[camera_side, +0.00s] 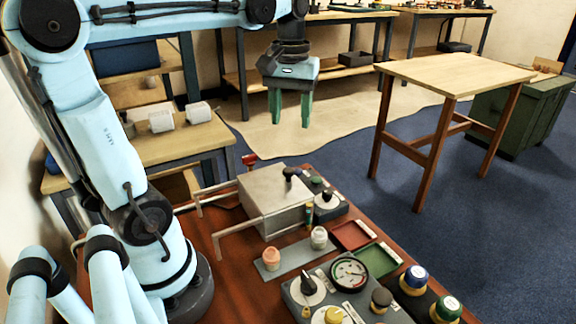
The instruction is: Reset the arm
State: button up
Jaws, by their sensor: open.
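My gripper (291,107) hangs at the upper middle, pointing down, with its two green fingers apart and nothing between them. It is raised above and behind the work table, clear of everything on it. My light blue arm reaches up the left side and across the top of the picture to it. No copper manifold can be made out for certain in this view.
A reddish-brown table (232,276) holds a metal box (272,205), a gauge panel (349,275), small jars, a red tray (351,235) and a green tray (377,260). A wooden table (455,72) and a green chest (520,115) stand right. Open floor lies between.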

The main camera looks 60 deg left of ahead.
jog(key=s+d+f+m+t, duration=0.1)
jog(key=d+f+m+t, duration=0.6)
jog(key=d+f+m, duration=0.1)
jog(key=shift+s+d+m, duration=0.4)
jog(key=shift+d+m, duration=0.1)
jog(key=shift+d, duration=0.75)
